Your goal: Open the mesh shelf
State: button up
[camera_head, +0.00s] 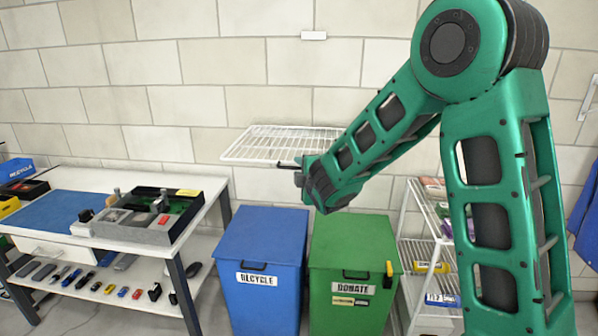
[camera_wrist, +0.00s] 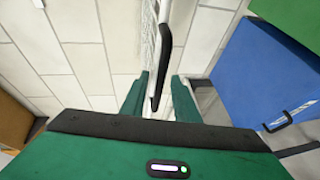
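The white wire mesh shelf (camera_head: 262,143) juts out roughly level from the block wall above the bins. A black bar handle (camera_head: 287,165) is on its near edge. My gripper (camera_head: 303,172) is at the shelf's front right, by the handle. In the wrist view the black handle (camera_wrist: 165,45) runs down between the two green fingers of my gripper (camera_wrist: 158,86), with a gap visible on both sides. The fingers are open; I cannot tell whether either touches the handle. The mesh (camera_wrist: 150,35) shows nearly edge-on there. My forearm hides the shelf's right end.
A blue recycle bin (camera_head: 262,255) and a green donate bin (camera_head: 345,265) stand below the shelf. A workbench (camera_head: 215,190) with trays and tools is at the left. A white wire rack (camera_head: 410,230) with items stands at the right, partly behind my arm.

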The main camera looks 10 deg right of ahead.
jog(key=shift+f, duration=0.1)
grip_shut()
notch_tip(320, 180, up, 9)
jog(key=shift+w+d+f, duration=0.15)
jog(key=shift+w, duration=0.25)
grip_release()
jog(key=s+r, duration=0.1)
jog(key=s, duration=0.9)
jog(key=shift+s+d+r, duration=0.25)
jog(key=shift+d+r, duration=0.1)
